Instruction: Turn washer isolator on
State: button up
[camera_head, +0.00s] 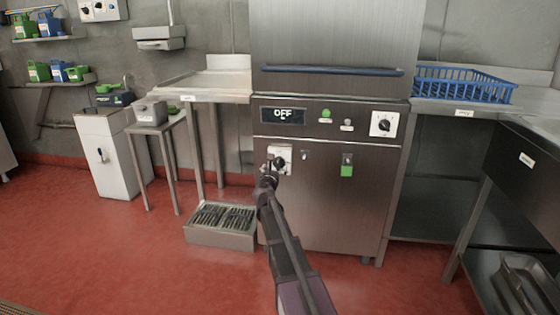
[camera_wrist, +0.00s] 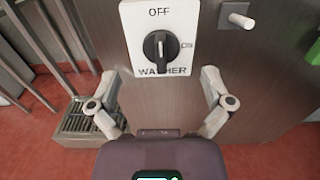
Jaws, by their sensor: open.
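The washer isolator is a white plate marked OFF, ON and WASHER with a black rotary knob. In the wrist view its knob (camera_wrist: 160,50) is upright, its pointer line towards OFF. In the head view the isolator plate (camera_head: 286,152) is on the washer's lower front panel, partly covered by my gripper (camera_head: 272,165). In the wrist view my gripper (camera_wrist: 160,88) is open, its two fingers apart below and either side of the plate, with nothing between them. The washer display (camera_head: 283,115) reads OFF.
A small white peg (camera_wrist: 240,20) sticks out right of the isolator. The washer (camera_head: 330,200) also carries a rotary dial (camera_head: 384,124) and a green-marked switch (camera_head: 347,167). A floor drain tray (camera_head: 221,236) stands at its lower left. Red floor in front is open.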

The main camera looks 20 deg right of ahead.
aim_at(278, 160)
jog(key=shift+x, duration=2.85)
jog(key=shift+w+d, duration=0.3)
jog(key=shift+w, duration=0.15)
grip_shut()
